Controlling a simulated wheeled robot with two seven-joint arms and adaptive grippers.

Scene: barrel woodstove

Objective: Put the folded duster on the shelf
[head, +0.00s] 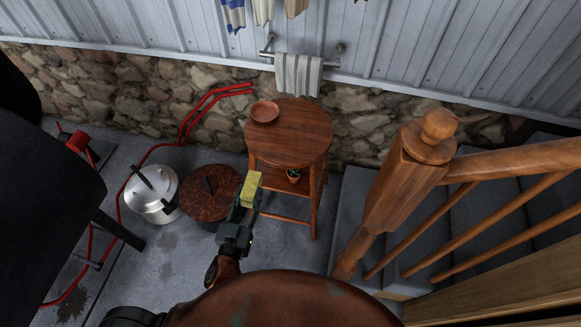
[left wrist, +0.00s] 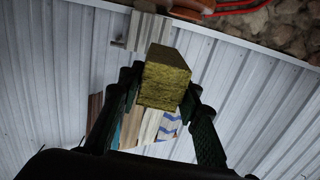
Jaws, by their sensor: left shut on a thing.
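A yellow block-shaped folded duster (head: 251,184) is held at the tip of my left gripper (head: 244,203). In the left wrist view the duster (left wrist: 164,84) sits between the two dark fingers, which are shut on it. In the head view it appears in front of a round wooden stool-like table (head: 305,140), near its left legs. A lower shelf (head: 276,180) shows between the table's legs, partly hidden by the top. Whether the duster touches the table cannot be told. My right gripper is not in view.
A small potted plant (head: 293,175) stands on the lower shelf. A clay dish (head: 264,112) lies on the tabletop. A rusty lidded pot (head: 212,195) and a silver pot (head: 152,192) stand left of the table. A wooden newel post (head: 398,190) with railing stands right.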

